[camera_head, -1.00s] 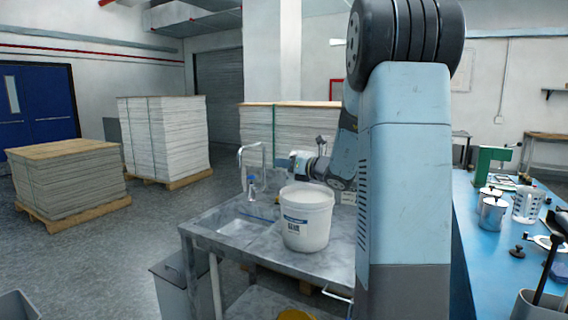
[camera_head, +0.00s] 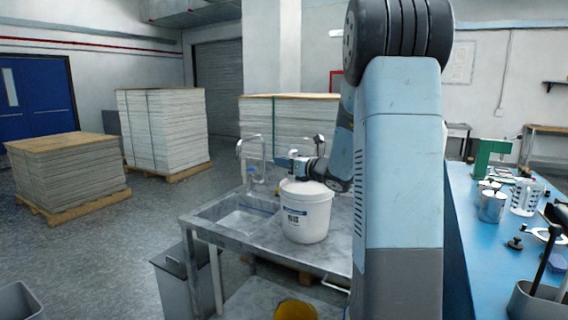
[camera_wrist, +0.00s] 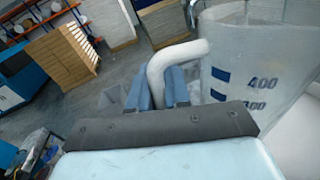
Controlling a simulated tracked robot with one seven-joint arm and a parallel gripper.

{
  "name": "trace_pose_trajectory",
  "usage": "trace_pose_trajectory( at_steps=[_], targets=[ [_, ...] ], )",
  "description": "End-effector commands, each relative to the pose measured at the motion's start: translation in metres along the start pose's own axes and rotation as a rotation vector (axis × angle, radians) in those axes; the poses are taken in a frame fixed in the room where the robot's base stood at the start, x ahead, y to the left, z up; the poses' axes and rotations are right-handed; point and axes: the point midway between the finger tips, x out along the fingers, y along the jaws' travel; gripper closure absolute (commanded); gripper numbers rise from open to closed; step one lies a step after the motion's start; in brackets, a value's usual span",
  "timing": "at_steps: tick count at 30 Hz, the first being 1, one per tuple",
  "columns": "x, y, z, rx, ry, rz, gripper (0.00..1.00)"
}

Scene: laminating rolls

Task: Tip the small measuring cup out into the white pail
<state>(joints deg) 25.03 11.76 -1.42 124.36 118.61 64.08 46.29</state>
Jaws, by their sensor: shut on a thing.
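The white pail (camera_head: 306,215) stands upright on the steel sink table, with a dark label on its side. My gripper (camera_head: 277,163) is behind the pail and above its rim level, pointing left. In the wrist view my gripper (camera_wrist: 158,90) has its two blue fingers shut on the handle of the clear measuring cup (camera_wrist: 238,60). The cup has blue marks reading 400 and 300. In the head view the cup shows faintly (camera_head: 254,152) left of the gripper, off the pail and close to the tap. I cannot tell its contents or exact tilt.
The steel table (camera_head: 225,244) has a sink basin, a tap and a small blue-capped bottle (camera_head: 249,186) at its left. A yellow bucket (camera_head: 296,309) is below.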

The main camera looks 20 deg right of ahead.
Motion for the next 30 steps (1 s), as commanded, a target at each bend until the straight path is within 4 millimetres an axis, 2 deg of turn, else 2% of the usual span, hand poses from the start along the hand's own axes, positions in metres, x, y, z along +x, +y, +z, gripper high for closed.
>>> trace_pose_trajectory(
  at_steps=[10, 30],
  targets=[
    [0.000, 0.001, 0.003, 0.000, -0.001, 0.000, 1.00],
    [-0.001, 0.007, 0.045, 0.000, -0.001, 0.000, 1.00]
  ],
)
